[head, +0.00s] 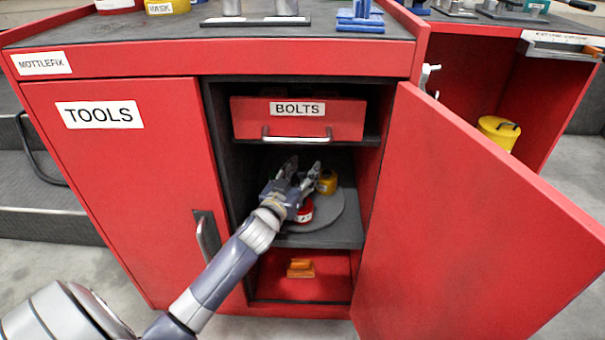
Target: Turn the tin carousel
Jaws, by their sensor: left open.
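The carousel, a round grey turntable (331,215), sits on the middle shelf inside the open red cabinet. A yellow tin (327,183) stands on its far part. A red tin (305,212) with a white label stands closer to the front, partly hidden by my gripper. My left gripper (302,166) reaches into the compartment over the turntable. Its fingers are open and spread, just left of the yellow tin. I cannot tell whether a finger touches that tin. The left part of the turntable is hidden behind my gripper and wrist. My right gripper is not in view.
A red BOLTS drawer (298,120) is above the shelf. The open red door (470,225) stands to the right, and the closed TOOLS door (125,190) to the left. An orange object (300,269) lies in the bottom compartment. A yellow container (498,131) stands in the right cabinet.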

